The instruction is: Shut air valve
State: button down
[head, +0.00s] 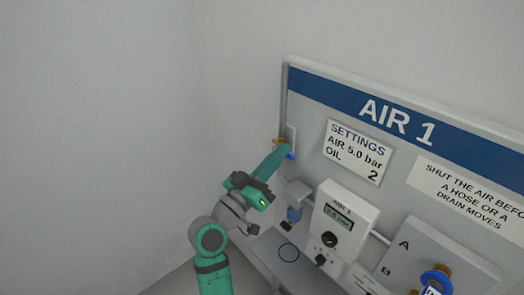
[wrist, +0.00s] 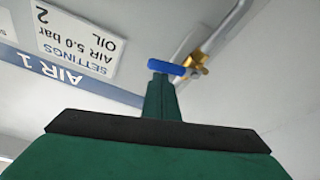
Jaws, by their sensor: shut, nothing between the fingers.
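The air valve has a brass body (wrist: 198,62) and a blue handle (wrist: 167,68). It sits on a grey pipe near the left edge of the AIR 1 panel. In the head view, the brass body (head: 279,142) shows just left of my fingertips, with a bit of the blue handle (head: 291,155) beside them. My gripper (head: 283,151) is shut and empty. In the wrist view, its fingertips (wrist: 160,77) are right at the blue handle and overlap part of it. I cannot tell whether they touch it.
The panel carries a settings sign (head: 357,150), a warning sign (head: 470,195) and a grey control box (head: 345,220). Left of the panel is bare wall.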

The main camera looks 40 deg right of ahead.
jog(key=shift+s+f, duration=0.15)
jog(key=shift+f, duration=0.3)
jog(key=shift+s+f, duration=0.1)
jog(key=shift+f, duration=0.3)
jog(key=shift+r, duration=0.1)
notch_tip(320, 180, up, 4)
jog(key=r, duration=0.1)
jog(key=w+v, duration=0.1)
jog(key=v, duration=0.9)
jog(key=shift+f, duration=0.4)
jog(key=shift+w+a, duration=0.1)
